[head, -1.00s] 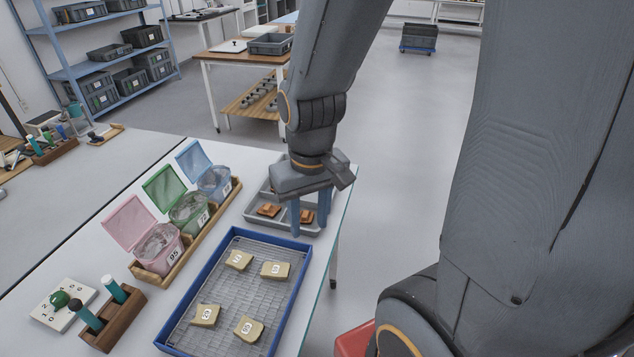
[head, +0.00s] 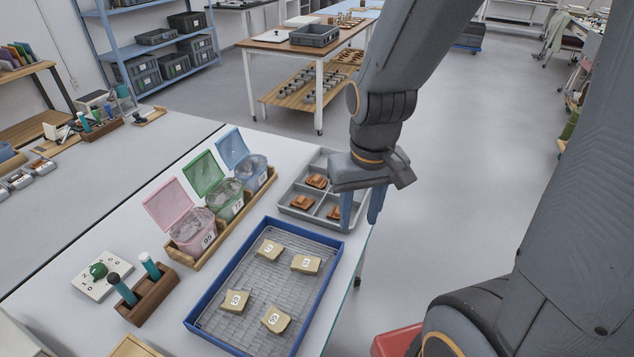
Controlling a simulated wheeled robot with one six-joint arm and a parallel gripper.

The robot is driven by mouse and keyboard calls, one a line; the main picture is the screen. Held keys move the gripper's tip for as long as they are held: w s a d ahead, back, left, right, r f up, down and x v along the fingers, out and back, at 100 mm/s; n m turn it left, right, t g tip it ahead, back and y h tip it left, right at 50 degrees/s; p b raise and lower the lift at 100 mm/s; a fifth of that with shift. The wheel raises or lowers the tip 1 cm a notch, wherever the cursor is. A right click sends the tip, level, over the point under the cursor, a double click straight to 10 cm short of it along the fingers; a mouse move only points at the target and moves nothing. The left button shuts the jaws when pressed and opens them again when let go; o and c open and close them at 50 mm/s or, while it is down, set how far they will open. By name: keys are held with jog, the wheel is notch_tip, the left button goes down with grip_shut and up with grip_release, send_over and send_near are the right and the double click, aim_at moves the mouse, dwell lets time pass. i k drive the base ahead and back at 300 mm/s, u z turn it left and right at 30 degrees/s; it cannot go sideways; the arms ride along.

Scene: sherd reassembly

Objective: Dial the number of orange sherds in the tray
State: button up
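A grey divided tray (head: 300,216) stands at the far right of the table. Orange-brown sherds show in three of its compartments: upper left (head: 316,181), lower left (head: 302,201) and lower right (head: 335,212). Some look stacked, and the upper right compartment is partly hidden by my gripper. My gripper (head: 360,224) points down at the tray's right side, fingers apart, with nothing seen between them. The dial is a white board (head: 88,287) with a green knob (head: 98,270) and small numerals, at the table's left. The knob's exact setting is too small to read.
A blue-rimmed mesh tray (head: 213,289) holds several labelled beige sherds. Pink (head: 197,232), green (head: 225,198) and blue (head: 252,172) lidded tubs stand open in a wooden rack. A wooden block (head: 150,297) with teal-handled tools stands beside the dial.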

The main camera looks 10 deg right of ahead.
aim_at(98, 271)
jog(key=z, duration=0.65)
jog(key=k, duration=0.95)
jog(key=u, duration=0.4)
jog(key=i, duration=0.45)
